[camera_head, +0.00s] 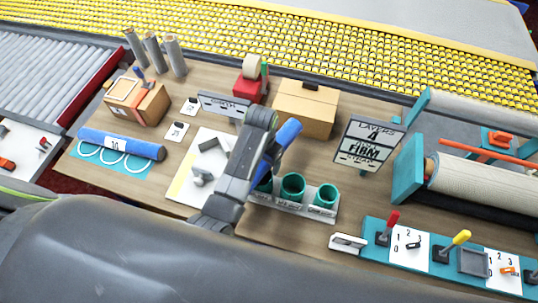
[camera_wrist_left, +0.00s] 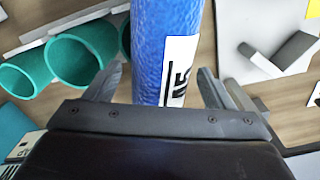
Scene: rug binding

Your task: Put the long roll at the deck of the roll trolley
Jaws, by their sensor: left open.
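A blue roll (camera_head: 287,135) with a white label stands in a teal cup on the bench, partly hidden behind my left arm. In the left wrist view the blue roll (camera_wrist_left: 165,40) runs between my left gripper's (camera_wrist_left: 163,85) open fingers, and I see no clear grip on it. In the head view my left gripper (camera_head: 268,152) is beside this roll. Another blue roll (camera_head: 120,143), marked 10, lies on a light-blue mat at the left. I cannot tell which is the long roll. I cannot make out a roll trolley. My right gripper is not in view.
Teal cups (camera_head: 292,187) stand in a row beside the roll. A cardboard box (camera_head: 305,107), a sign (camera_head: 367,143) and a teal lever panel (camera_head: 440,255) are around. Grey rolls (camera_head: 155,50) stand upright at the back left. A large cream roll (camera_head: 480,185) is in a teal frame.

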